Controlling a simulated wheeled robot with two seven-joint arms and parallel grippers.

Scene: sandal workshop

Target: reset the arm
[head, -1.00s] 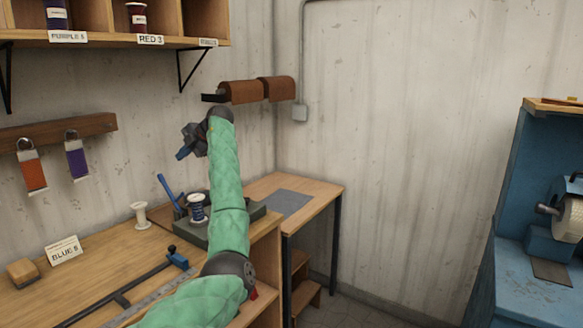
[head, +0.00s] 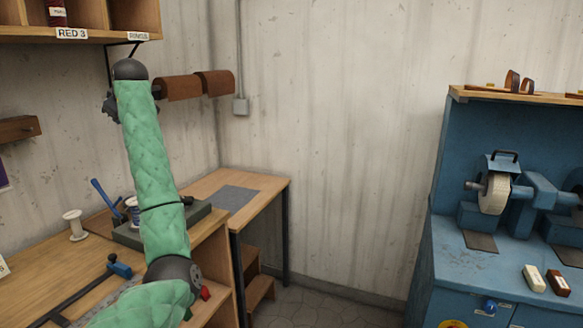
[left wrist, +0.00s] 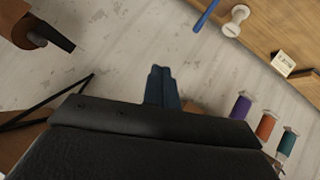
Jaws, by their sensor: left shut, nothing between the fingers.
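My left arm, in a green quilted sleeve, reaches up over the left workbench in the head view. My left gripper (head: 110,106) is up near the wall shelf, mostly hidden behind the wrist. In the left wrist view its blue fingers (left wrist: 162,84) are together with nothing between them. It is clear of the bench and the things on it. My right gripper is in neither view.
The wooden workbench (head: 40,262) holds a white spool (head: 74,225), a blue-handled tool (head: 106,204) and a clamp (head: 119,267). The wall shelf (head: 90,20) and brown rolls (head: 178,88) are near the arm. A blue grinding machine (head: 440,235) stands right. The middle floor is clear.

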